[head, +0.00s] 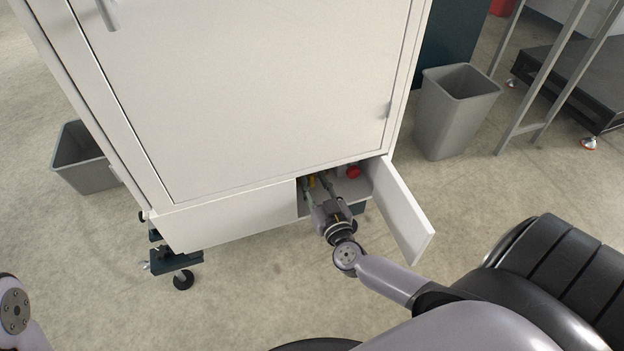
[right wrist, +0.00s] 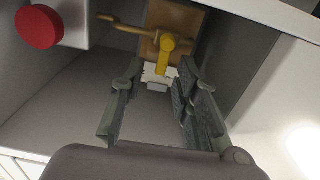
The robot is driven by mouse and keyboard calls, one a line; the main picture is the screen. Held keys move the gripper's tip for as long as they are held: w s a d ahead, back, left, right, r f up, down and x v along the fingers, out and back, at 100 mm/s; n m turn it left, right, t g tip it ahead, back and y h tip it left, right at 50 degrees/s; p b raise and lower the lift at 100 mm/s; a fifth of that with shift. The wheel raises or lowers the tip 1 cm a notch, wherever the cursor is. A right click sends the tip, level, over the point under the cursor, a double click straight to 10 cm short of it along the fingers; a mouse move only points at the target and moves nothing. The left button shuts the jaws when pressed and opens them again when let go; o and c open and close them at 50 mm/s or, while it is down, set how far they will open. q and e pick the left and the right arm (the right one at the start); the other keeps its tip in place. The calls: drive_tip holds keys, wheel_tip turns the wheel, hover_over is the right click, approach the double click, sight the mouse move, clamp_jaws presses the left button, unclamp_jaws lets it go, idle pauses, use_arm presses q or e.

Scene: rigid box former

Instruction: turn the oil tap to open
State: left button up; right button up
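The oil tap (right wrist: 168,55) has a yellow handle on a brass-coloured body, inside the low open compartment of the white cabinet. In the head view only a small yellow patch (head: 311,182) of it shows beside my gripper. My right gripper (head: 319,184) reaches into the compartment from the front. In the right wrist view its fingers (right wrist: 157,85) are spread apart with nothing held. The yellow handle is just beyond the fingertips, between their lines; I cannot tell whether they touch. My left gripper is out of view.
A red round button (right wrist: 38,27) is on a grey box in the compartment and also shows in the head view (head: 353,171). The open compartment door (head: 402,212) stands right of my right gripper. Grey bins (head: 455,108) stand on both sides of the cabinet (head: 250,90).

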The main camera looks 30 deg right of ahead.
clamp_jaws()
idle(0.3)
